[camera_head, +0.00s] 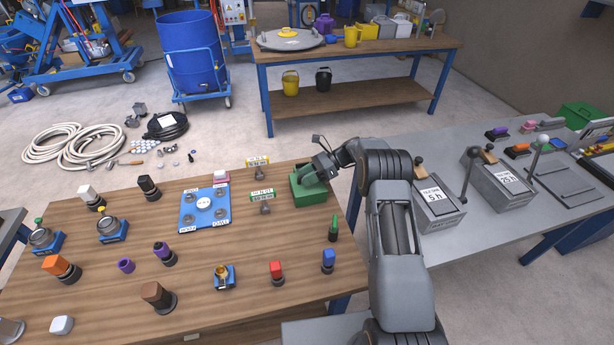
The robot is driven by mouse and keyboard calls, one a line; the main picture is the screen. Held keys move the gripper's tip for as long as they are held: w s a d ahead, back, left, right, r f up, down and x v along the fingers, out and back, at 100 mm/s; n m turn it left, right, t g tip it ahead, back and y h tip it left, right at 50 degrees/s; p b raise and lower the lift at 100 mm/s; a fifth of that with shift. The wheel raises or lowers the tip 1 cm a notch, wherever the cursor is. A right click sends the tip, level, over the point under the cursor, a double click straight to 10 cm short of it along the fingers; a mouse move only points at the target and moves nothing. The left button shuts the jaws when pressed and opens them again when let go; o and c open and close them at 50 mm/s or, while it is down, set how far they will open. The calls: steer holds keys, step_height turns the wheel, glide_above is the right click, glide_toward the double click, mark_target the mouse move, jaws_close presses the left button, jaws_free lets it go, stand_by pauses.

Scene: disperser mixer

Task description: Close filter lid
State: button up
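My gripper (322,168) is over a green box (312,188) near the right edge of the wooden table, its end touching or just above it. The fingers are small and partly hidden, so I cannot tell whether they are open or shut. Two grey boxes stand on the grey table to the right, apart from my gripper. One grey box (433,212) has a label with a 5, and the other grey box (492,192) has a label with a 25. Upright levers stand beside them. A flat dark grey panel (560,181) lies to their right; I cannot tell whether it is a lid.
The wooden table (110,290) holds several coloured knobs, a blue plate (205,208) and small fittings. My arm spans the gap between the tables. A back table (390,56) carries a round grey lid (291,40). Hoses (72,145) lie on the floor.

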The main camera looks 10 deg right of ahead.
steer(key=b+v, duration=0.2)
steer(key=v, duration=1.1)
steer(key=shift+d+r, duration=0.2)
steer(key=shift+d, duration=0.15)
steer(key=shift+w, duration=0.1)
